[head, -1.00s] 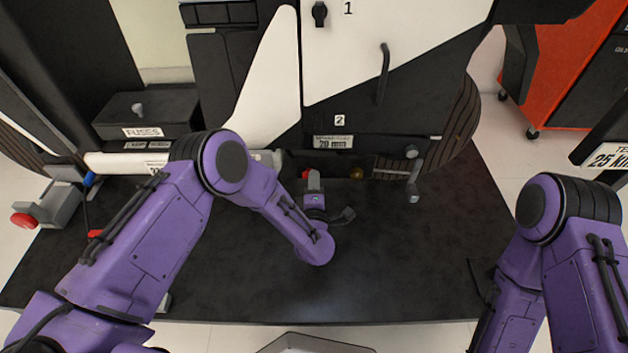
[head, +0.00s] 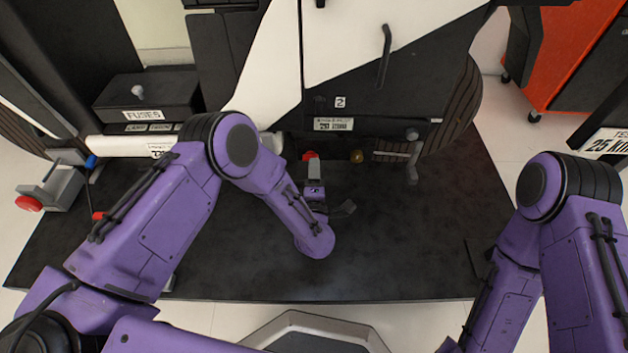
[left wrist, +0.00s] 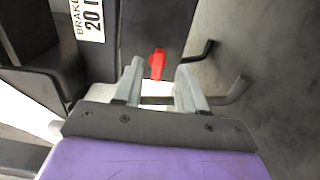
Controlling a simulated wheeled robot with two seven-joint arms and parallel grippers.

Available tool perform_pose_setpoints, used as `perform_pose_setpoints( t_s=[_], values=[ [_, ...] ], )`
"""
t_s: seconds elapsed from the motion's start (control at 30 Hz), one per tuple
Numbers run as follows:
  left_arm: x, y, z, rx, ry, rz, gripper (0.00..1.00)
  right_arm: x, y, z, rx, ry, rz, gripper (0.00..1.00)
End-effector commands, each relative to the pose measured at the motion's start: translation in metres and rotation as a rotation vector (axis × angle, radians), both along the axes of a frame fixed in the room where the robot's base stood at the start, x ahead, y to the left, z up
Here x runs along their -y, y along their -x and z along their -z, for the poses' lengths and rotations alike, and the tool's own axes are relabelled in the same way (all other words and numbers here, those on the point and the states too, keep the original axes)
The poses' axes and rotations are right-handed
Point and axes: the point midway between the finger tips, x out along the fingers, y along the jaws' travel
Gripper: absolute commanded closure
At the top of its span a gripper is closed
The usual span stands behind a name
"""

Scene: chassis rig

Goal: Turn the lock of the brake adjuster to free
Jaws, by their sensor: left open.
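A small red lever (left wrist: 157,64), which looks like the lock of the brake adjuster, shows in the left wrist view between my left gripper's fingers. It also shows in the head view as a small red spot (head: 308,155) under the cabinet front. My left gripper (left wrist: 160,75) is open. Its two grey fingers stand either side of the lever, with gaps; I cannot tell whether they reach its depth. In the head view the left gripper (head: 314,170) points at the cabinet from the front. The right gripper is out of view; only my right forearm shows.
A label reading 20 mm (head: 333,124) is above the lever. A brass knob (head: 357,156) and a grey bent rod (head: 412,163) are to the right. In the left wrist view a black bent rod (left wrist: 203,54) is close to the right finger. The dark tabletop (head: 410,245) is clear at front right.

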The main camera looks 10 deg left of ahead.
Motion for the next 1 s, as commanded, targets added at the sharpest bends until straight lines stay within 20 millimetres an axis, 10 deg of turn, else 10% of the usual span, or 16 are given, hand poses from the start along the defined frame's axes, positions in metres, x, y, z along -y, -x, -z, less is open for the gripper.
perform_pose_setpoints(
  t_s=[0.33, 1.0],
  values=[
    [0.015, 0.070, -0.002, -0.003, -0.003, 0.003, 0.60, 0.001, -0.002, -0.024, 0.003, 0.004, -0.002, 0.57],
    [0.015, 0.076, 0.000, -0.001, -0.001, 0.000, 0.60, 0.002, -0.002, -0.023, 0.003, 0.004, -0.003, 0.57]
  ],
)
